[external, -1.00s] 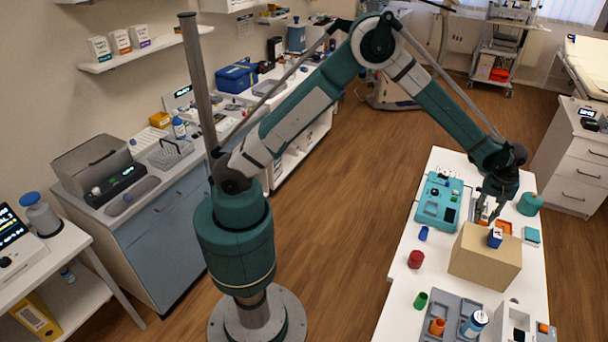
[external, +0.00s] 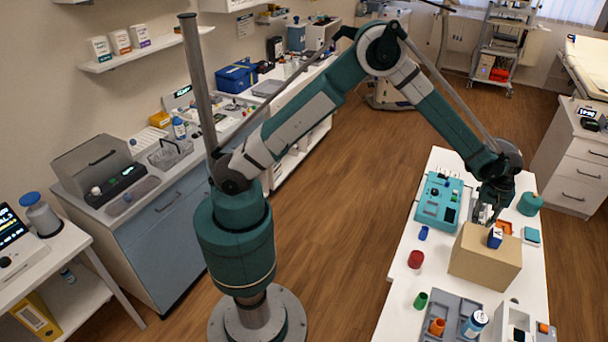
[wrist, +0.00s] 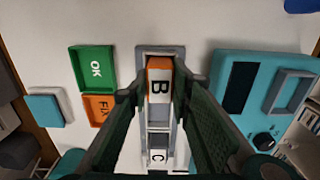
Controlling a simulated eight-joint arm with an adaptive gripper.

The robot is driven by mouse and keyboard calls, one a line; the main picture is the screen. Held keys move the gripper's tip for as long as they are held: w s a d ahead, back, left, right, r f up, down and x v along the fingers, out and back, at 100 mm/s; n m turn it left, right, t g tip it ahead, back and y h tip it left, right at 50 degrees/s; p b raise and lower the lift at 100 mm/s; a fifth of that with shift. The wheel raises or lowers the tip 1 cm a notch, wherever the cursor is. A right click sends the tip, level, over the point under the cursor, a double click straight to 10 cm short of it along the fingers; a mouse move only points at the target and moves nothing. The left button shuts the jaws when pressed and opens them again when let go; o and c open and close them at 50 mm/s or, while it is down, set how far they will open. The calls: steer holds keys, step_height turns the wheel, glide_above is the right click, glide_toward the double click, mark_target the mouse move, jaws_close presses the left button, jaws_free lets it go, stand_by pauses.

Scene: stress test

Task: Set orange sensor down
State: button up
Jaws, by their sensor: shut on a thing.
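My gripper (wrist: 162,88) is shut on the orange sensor (wrist: 160,66), an orange block with a white face marked B, in the wrist view. The sensor is over or in the upper part of a narrow grey holder (wrist: 168,50); I cannot tell whether it touches the bottom. A white face marked C (wrist: 158,157) shows lower in the same holder. In the external view my gripper (external: 487,213) is low over the white table, behind the cardboard box, and the sensor cannot be made out there.
A green OK tray (wrist: 94,68) and an orange FIX tray (wrist: 97,108) lie left of the holder; a teal device (wrist: 232,65) stands close on the right. The cardboard box (external: 483,262) with a blue cube (external: 495,237) stands in front of my gripper.

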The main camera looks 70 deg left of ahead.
mark_target(481, 223)
steer(key=shift+f, duration=0.2)
steer(key=o, duration=0.9)
steer(key=shift+r, duration=0.15)
step_height(481, 223, up, 12)
steer(key=shift+r+p, duration=0.1)
steer(key=shift+p, duration=0.4)
